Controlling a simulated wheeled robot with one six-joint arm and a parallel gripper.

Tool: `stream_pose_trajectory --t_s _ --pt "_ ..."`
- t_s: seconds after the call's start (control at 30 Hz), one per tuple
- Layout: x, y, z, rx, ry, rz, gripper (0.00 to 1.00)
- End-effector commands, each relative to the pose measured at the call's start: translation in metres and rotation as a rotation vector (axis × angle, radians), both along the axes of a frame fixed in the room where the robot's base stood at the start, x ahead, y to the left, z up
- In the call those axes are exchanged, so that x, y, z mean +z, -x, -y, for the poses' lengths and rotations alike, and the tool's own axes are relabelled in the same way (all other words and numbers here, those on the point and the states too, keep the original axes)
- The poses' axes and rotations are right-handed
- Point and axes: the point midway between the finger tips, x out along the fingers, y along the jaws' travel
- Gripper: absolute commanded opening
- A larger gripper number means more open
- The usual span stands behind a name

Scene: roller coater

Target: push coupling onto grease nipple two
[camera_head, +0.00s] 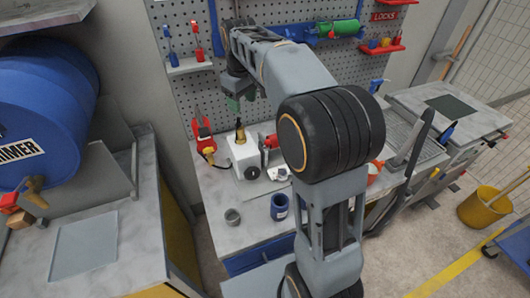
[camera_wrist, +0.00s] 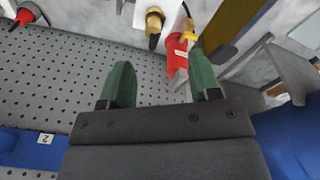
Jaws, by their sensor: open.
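My gripper (camera_head: 238,102) hangs above the bench at the pegboard, beneath my bent arm. In the wrist view its two green fingers (camera_wrist: 158,60) stand apart with nothing between them. A brass-coloured fitting with a dark tip (camera_wrist: 154,22) lies just beyond the fingertips. In the head view this fitting (camera_head: 240,134) stands upright on a white block (camera_head: 246,154), just below my gripper and apart from it. I cannot tell whether it is the coupling. No grease nipple can be made out clearly, and no number two marks one.
A red tool (camera_head: 203,139) with a dark hose stands left of the block. A red object (camera_wrist: 177,56) is close to the right finger. A grey cup (camera_head: 232,216) and a blue can (camera_head: 279,206) stand on the front bench. The pegboard (camera_head: 180,100) rises behind.

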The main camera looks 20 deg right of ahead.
Motion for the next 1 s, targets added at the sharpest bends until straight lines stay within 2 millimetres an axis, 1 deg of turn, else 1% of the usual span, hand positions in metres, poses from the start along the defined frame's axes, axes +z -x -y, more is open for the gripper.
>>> stream_pose_trajectory --t_s 0.03,0.13,0.2,0.3,0.4,0.5,0.6,0.7,1.0 --pt "0.007 0.025 0.0 -0.047 -0.006 0.037 0.57" --pt "0.006 0.069 -0.001 -0.149 -0.023 0.103 0.57" --pt "0.001 0.099 -0.001 -0.215 -0.039 0.147 0.57" --pt "-0.013 0.138 -0.001 -0.302 -0.063 0.202 0.57" --pt "-0.029 0.17 -0.002 -0.373 -0.087 0.248 0.57" --pt "-0.044 0.192 -0.002 -0.427 -0.109 0.282 0.57" --pt "-0.057 0.207 -0.002 -0.465 -0.124 0.304 0.57" --pt "-0.064 0.215 -0.003 -0.485 -0.131 0.315 0.57" --pt "-0.067 0.218 -0.003 -0.494 -0.135 0.319 0.57"
